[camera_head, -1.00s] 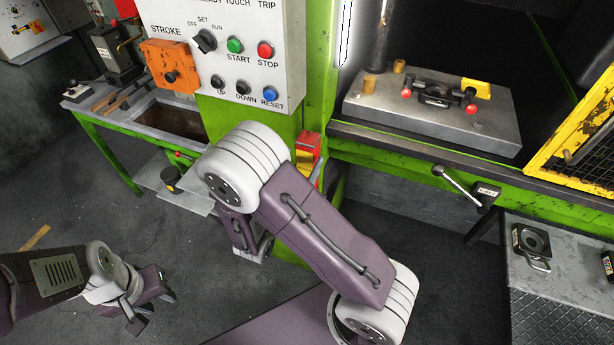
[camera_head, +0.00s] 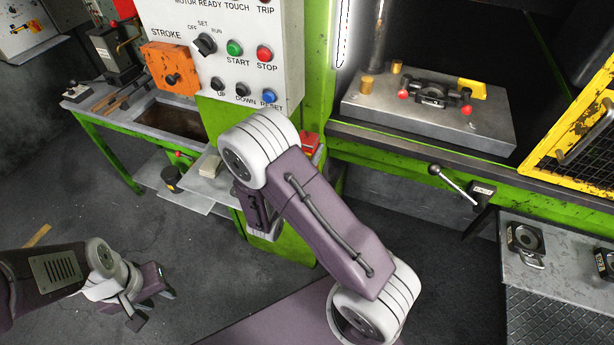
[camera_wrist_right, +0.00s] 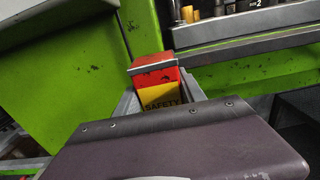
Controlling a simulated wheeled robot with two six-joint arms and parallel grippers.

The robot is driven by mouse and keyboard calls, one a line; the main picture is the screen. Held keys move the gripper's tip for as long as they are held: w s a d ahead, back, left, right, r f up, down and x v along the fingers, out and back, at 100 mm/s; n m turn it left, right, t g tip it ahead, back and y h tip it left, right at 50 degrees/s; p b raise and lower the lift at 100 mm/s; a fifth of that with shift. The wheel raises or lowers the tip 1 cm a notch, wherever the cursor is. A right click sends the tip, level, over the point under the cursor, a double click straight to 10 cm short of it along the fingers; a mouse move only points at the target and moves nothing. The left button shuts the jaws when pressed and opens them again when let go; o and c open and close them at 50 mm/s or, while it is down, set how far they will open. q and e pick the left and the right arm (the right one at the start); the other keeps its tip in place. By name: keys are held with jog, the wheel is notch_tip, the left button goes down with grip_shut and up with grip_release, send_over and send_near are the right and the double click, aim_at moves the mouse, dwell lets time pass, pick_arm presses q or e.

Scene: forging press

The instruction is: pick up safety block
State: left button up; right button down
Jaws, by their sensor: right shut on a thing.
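The safety block (camera_wrist_right: 153,78) is red with a yellow SAFETY label and stands between the fingers of my right gripper (camera_wrist_right: 160,93) in the right wrist view. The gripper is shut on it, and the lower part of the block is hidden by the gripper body. In the head view only a red piece of the block (camera_head: 310,142) shows, beside the green press column; my right arm hides most of the gripper. I cannot tell whether the block is clear of its support. My left gripper (camera_head: 153,307) is open and empty at the lower left, above the floor.
The control panel (camera_head: 248,50) hangs close above my right arm. The press bed (camera_head: 430,115) and a lever (camera_head: 455,185) are to the right, with a yellow mesh guard (camera_head: 575,130). A side table (camera_head: 545,290) stands lower right. A green workbench (camera_head: 110,150) is at left.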

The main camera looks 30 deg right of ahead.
aim_at(307, 138)
jog(key=shift+r, duration=0.15)
notch_tip(307, 138, up, 4)
jog(key=p, duration=0.3)
jog(key=shift+r+p, duration=0.15)
jog(key=shift+p, duration=0.2)
jog(key=shift+s+d+r, duration=0.25)
jog(key=shift+s+d, duration=0.1)
jog(key=shift+d, duration=0.15)
jog(key=s+d+r+p, duration=0.6)
jog(key=s+d+p, duration=0.1)
jog(key=p, duration=0.7)
jog(key=shift+s+d, duration=0.15)
jog(key=shift+d, duration=0.1)
